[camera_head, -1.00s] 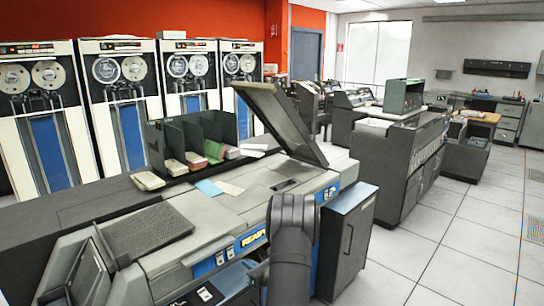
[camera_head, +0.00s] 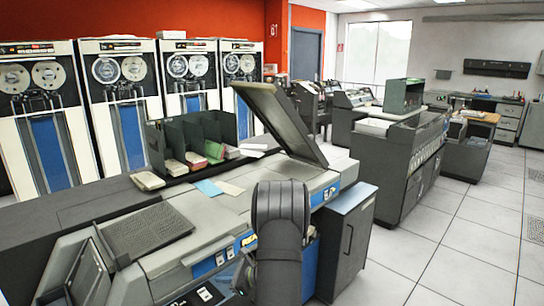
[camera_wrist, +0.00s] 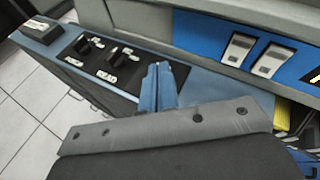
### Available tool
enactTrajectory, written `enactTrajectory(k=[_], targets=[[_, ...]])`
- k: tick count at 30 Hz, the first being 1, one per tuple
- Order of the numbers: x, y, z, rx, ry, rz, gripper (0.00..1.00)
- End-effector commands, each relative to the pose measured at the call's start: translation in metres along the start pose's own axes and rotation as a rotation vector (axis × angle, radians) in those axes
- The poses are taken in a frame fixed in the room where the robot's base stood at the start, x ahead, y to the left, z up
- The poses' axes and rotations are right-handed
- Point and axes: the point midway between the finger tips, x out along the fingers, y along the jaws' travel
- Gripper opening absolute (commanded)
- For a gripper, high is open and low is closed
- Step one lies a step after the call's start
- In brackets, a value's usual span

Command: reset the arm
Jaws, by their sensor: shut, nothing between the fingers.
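My gripper (camera_wrist: 160,84) is shut and empty in the wrist view, its two narrow fingers together in front of the card machine's control side. In the head view my dark arm rises in front of the card machine (camera_head: 150,262), and the gripper is mostly hidden behind it. The wrist view shows a black switch panel (camera_wrist: 102,60) with two knobs just beyond and left of the fingertips. White rocker switches (camera_wrist: 254,55) sit on a blue strip to the right. I cannot tell whether the fingers touch anything.
The machine's raised lid (camera_head: 280,122) slants up behind my arm. A dark grey cabinet (camera_head: 345,245) stands close on the right. Card trays (camera_head: 200,140) stand at the back of the machine. Open tiled floor (camera_head: 440,250) lies to the right.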

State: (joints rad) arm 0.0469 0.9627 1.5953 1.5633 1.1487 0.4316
Motion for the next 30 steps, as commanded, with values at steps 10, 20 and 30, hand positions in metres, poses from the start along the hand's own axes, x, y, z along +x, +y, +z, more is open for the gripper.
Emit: enactTrajectory(k=[10, 20, 30], targets=[[0.033, 0.037, 0.021, -0.196, 0.084, 0.248, 0.0], [0.053, 0.067, 0.034, -0.393, 0.173, 0.464, 0.0], [0.066, 0.088, 0.044, -0.606, 0.275, 0.665, 0.0]])
